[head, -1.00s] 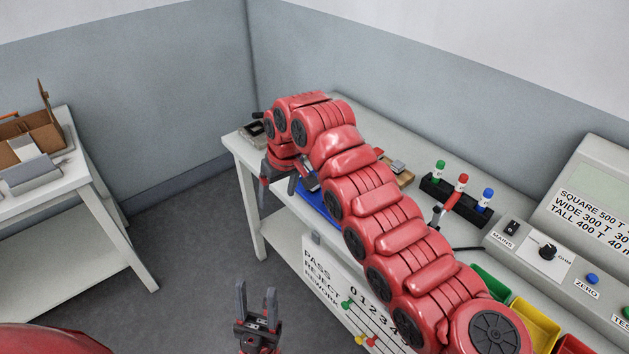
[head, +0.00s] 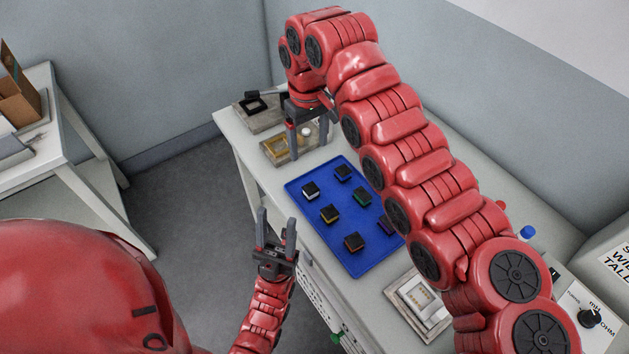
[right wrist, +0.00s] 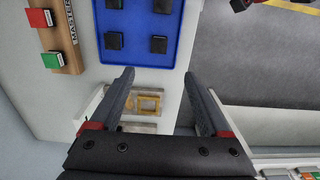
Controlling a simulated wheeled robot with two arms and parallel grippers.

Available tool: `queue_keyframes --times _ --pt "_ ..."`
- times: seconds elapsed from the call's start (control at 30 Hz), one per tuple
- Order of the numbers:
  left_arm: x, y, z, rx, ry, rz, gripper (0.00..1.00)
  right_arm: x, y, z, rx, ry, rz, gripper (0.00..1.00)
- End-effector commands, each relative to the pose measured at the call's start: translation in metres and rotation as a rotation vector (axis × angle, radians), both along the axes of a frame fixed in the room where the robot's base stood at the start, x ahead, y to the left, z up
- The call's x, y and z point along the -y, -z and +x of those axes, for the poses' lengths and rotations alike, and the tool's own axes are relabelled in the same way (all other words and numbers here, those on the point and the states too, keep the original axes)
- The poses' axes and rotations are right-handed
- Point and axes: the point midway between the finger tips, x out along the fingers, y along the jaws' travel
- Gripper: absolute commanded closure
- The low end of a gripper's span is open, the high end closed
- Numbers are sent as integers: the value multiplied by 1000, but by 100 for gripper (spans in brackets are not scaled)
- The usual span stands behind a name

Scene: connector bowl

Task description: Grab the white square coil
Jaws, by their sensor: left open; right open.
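The blue tray (head: 365,264) lies on the table and holds several small black-topped square coils, each with a different coloured band. The one with a white band, the white square coil (head: 310,191), sits near the tray's left edge. In the right wrist view the tray (right wrist: 146,55) is at the top, and I cannot tell which coil there is the white one. My right gripper (head: 308,146) is open and empty, beyond the tray over a fixture with a yellowish centre (head: 277,148). My left gripper (head: 277,236) is open and empty, in front of the table edge, left of the tray.
A grey fixture with a black square ring (head: 257,105) stands at the table's far end. A pale framed fixture (head: 418,303) lies right of the tray. In the right wrist view a wooden strip (right wrist: 60,45) carries green and red blocks. A side table (head: 70,180) stands left.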

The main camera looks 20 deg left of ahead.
Motion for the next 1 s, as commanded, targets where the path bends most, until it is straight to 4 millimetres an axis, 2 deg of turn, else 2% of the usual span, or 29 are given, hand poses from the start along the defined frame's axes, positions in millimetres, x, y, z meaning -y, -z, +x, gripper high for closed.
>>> queue_keyframes --times 0.27,0.5,0.7,0.83,1.0 --pt "0 -13 0 0 0 0 50 1 43 -1 -7 2 1 20" --pt "0 -31 0 0 0 0 50 1 92 -1 -4 1 -1 20" --pt "0 -36 0 0 0 0 50 1 111 0 -3 1 -2 20" --pt "0 -49 0 0 0 0 50 2 122 1 -3 1 0 20" --pt "0 -58 0 0 0 0 50 2 150 1 -3 0 -2 20"
